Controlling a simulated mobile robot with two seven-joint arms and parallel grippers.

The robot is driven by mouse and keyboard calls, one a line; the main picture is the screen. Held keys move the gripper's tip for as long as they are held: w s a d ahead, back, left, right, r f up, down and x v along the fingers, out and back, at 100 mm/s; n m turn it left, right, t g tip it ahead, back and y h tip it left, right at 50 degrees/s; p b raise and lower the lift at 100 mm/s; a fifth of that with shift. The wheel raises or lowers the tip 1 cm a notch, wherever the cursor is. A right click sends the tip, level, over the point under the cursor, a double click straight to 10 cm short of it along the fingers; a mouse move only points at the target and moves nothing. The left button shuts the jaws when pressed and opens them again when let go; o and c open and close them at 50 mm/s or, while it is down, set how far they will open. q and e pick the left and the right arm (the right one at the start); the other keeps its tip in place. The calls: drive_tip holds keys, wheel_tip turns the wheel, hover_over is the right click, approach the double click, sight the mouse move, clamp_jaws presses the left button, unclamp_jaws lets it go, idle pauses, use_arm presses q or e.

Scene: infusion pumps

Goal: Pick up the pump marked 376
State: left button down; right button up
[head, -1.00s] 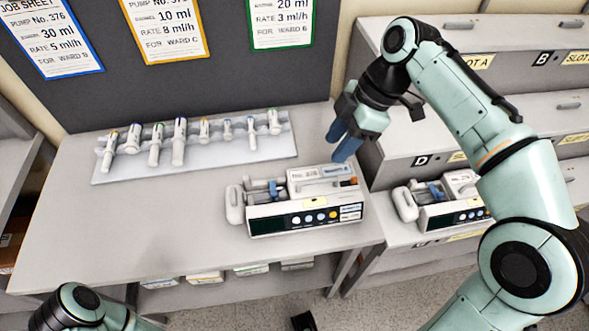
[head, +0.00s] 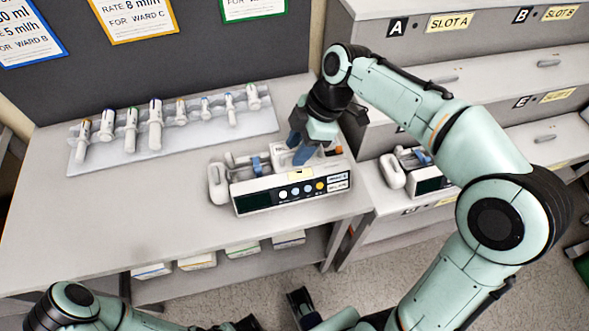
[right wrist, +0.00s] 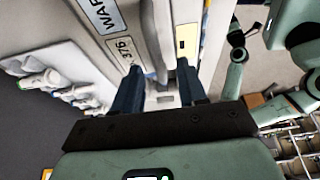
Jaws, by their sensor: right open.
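The pump marked 376 (right wrist: 150,30) shows its "376" label in the right wrist view. In the head view this white pump (head: 262,197) lies on the table, with a dark display, coloured buttons and a syringe cradle along its back. My right gripper (head: 298,153) is open above the back of the pump, pointing down. In the right wrist view the open gripper (right wrist: 163,76) has its blue fingers apart, with a part of the pump between them; I cannot tell whether they touch it.
A tray of syringes (head: 212,146) lies left of the pump on the table (head: 110,215). A second pump (head: 432,180) sits in the stepped slot rack (head: 475,75) at right. Job sheets hang on the dark back panel. The table's left front is clear.

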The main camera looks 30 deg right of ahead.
drive_tip(key=shift+a+f, duration=0.2)
drive_tip(key=shift+f, duration=0.25)
clamp_jaws()
drive_tip(key=shift+w+r, duration=0.1)
drive_tip(key=shift+r, duration=0.05)
idle(1.0)
